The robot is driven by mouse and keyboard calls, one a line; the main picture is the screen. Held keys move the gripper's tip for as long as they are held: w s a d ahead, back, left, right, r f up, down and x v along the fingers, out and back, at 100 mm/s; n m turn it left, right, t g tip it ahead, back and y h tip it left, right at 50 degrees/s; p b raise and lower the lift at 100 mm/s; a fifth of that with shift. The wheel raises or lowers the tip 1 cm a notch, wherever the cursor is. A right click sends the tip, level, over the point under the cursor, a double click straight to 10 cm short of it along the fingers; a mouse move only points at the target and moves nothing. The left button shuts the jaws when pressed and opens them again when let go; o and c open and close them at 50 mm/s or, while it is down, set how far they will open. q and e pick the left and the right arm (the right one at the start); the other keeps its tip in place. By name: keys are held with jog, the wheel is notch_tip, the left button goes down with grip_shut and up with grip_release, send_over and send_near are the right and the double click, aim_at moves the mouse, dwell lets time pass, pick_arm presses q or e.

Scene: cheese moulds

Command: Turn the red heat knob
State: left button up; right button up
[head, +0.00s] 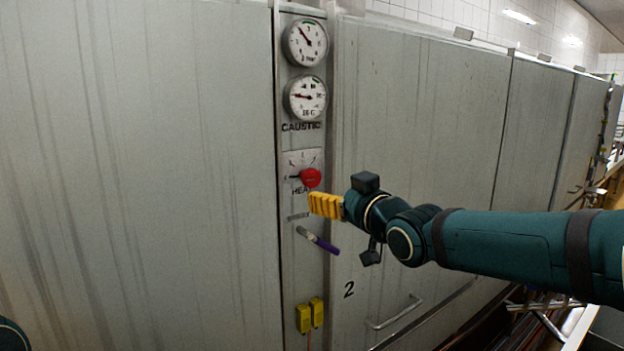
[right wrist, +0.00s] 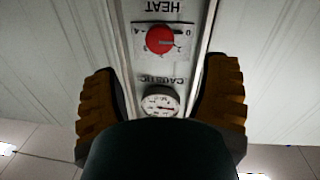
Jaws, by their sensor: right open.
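The red heat knob (head: 311,178) sits on a small dial plate marked HEAT on the narrow metal panel between two large grey doors. It also shows in the right wrist view (right wrist: 159,40), upside down, with its plate and numbers. My right gripper (head: 325,205) is just below and to the right of the knob in the head view. Its yellow fingers are spread wide in the right wrist view (right wrist: 162,105), with nothing between them. The knob lies ahead of the fingers, apart from them. My left gripper is out of view; only a bit of my left arm shows at the lower left corner.
Two round gauges (head: 305,42) (head: 306,97) sit above the knob, over the word CAUSTIC. A purple-handled lever (head: 319,241) sticks out below the knob. Yellow boxes (head: 310,315) are lower on the panel. A door handle (head: 396,312) is at lower right.

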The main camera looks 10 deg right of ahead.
aim_at(314, 180)
jog(key=p+x, duration=0.1)
jog(key=x, duration=0.8)
jog(key=shift+w+a, duration=0.1)
jog(key=shift+w, duration=0.3)
jog(key=c, duration=1.2)
